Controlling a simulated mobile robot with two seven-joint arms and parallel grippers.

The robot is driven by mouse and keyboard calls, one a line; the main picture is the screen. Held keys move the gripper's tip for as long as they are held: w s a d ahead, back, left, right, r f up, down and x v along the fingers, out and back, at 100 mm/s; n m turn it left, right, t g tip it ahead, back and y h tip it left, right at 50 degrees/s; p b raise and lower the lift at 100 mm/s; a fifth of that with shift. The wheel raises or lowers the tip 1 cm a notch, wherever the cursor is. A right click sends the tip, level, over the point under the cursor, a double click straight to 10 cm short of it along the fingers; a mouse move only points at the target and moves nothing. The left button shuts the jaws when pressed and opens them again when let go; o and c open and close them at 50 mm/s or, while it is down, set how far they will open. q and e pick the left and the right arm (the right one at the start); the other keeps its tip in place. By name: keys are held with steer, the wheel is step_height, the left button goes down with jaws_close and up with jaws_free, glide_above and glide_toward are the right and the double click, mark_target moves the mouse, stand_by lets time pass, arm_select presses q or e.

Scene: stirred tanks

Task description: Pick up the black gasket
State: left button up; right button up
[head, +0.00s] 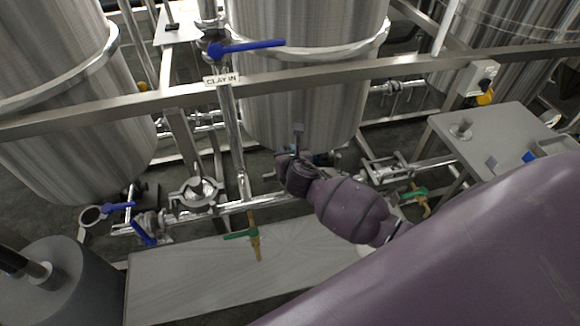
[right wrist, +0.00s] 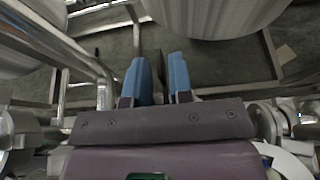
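I cannot make out the black gasket for sure in either view. My right gripper (head: 298,130) is in front of the base of the middle steel tank (head: 300,85), at the end of my purple arm. In the right wrist view its two blue fingers (right wrist: 160,75) stand apart. I see nothing clearly held between them; a dark strip shows behind the gap. My left gripper is not in view.
A steel rail with a "CLAY IN" label (head: 221,81) crosses in front of the tanks. Pipes and valves with blue handles (head: 247,47) and a green handle (head: 240,235) stand nearby. A grey platform (head: 190,280) lies below; a steel table (head: 485,135) stands at right.

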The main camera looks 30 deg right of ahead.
jaws_close()
steer(key=shift+r, duration=0.1)
